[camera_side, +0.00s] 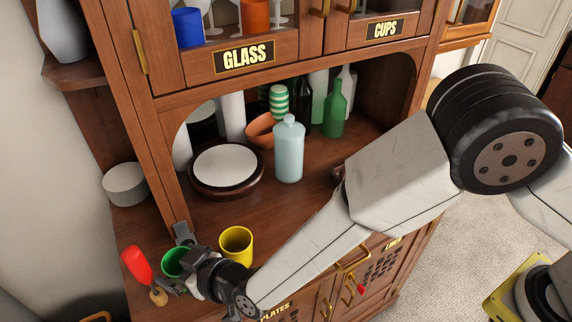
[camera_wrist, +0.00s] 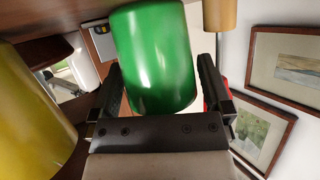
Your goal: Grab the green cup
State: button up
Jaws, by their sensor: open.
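The green cup (camera_side: 175,262) stands on the cabinet's wooden counter at the lower left in the side view, partly hidden by my gripper (camera_side: 184,262). In the wrist view the green cup (camera_wrist: 155,58) fills the middle, between the two fingers of my gripper (camera_wrist: 160,85). The jaws are open, with one finger on each side of the cup. A narrow gap shows at the right finger; I cannot tell whether the left finger touches the cup.
A yellow cup (camera_side: 236,246) stands close to the right of my gripper. A blue-grey bottle (camera_side: 289,152) and a round white-topped item (camera_side: 226,168) stand farther back. The counter between is clear.

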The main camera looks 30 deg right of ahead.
aim_at(178, 256)
dwell(0.3)
jog(key=c, duration=1.2)
jog(key=shift+o, duration=0.2)
jog(key=shift+r, duration=0.15)
jog(key=shift+r, duration=0.4)
notch_tip(178, 256, up, 2)
jog(key=shift+s+d+r, duration=0.1)
jog(key=shift+s+r, duration=0.05)
jog(key=shift+r, duration=0.1)
jog(key=s+d+r, duration=0.9)
jog(key=s, duration=0.1)
jog(key=shift+d+r, duration=0.15)
jog(key=shift+r, duration=0.05)
